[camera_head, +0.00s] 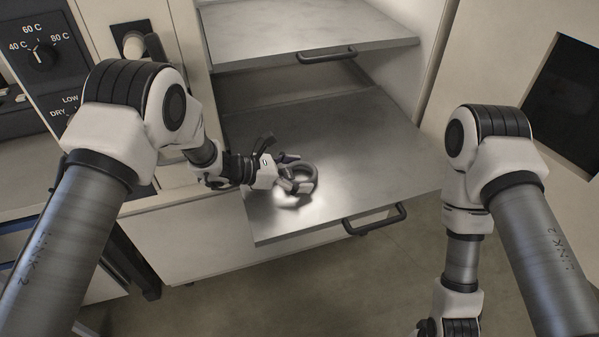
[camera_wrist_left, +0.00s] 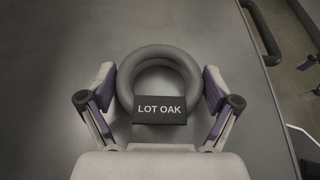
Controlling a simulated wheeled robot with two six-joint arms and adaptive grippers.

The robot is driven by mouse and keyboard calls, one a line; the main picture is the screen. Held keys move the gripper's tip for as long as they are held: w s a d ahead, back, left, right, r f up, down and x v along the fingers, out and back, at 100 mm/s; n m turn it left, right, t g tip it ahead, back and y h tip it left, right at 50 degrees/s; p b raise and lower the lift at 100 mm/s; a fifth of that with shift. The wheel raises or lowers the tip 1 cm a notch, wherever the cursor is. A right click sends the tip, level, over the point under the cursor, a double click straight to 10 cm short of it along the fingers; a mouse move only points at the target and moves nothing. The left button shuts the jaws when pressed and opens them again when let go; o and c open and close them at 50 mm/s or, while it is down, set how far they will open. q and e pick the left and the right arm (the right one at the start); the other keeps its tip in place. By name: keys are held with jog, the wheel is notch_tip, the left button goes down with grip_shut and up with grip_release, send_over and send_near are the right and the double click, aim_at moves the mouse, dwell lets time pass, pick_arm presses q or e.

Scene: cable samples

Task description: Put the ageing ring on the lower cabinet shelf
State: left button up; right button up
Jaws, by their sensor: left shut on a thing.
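The ageing ring (camera_head: 314,174) is a thick grey ring with a dark tag reading "LOT OAK" (camera_wrist_left: 160,110). My left gripper (camera_head: 289,174) is shut on it, with one purple-padded finger on each side of the ring (camera_wrist_left: 160,52) in the left wrist view. The ring is over the pulled-out lower shelf (camera_head: 365,150), near its front left part. I cannot tell whether it touches the metal. My right gripper (camera_head: 432,328) is only partly in view at the bottom of the head view, away from the shelf, and its fingers are not clear.
The upper shelf (camera_head: 290,30), with a dark handle, is pulled out above and behind the lower one. The lower shelf's handle (camera_head: 375,219) sticks out at its front edge. The lower shelf is otherwise bare. A dial panel (camera_head: 42,55) stands at the left.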

pick_arm(q)
jog(key=shift+f, duration=0.15)
jog(key=o, duration=0.9)
jog(key=shift+o, duration=0.2)
jog(key=shift+r, duration=0.35)
jog(key=v, duration=1.2)
jog(key=shift+f, duration=0.1)
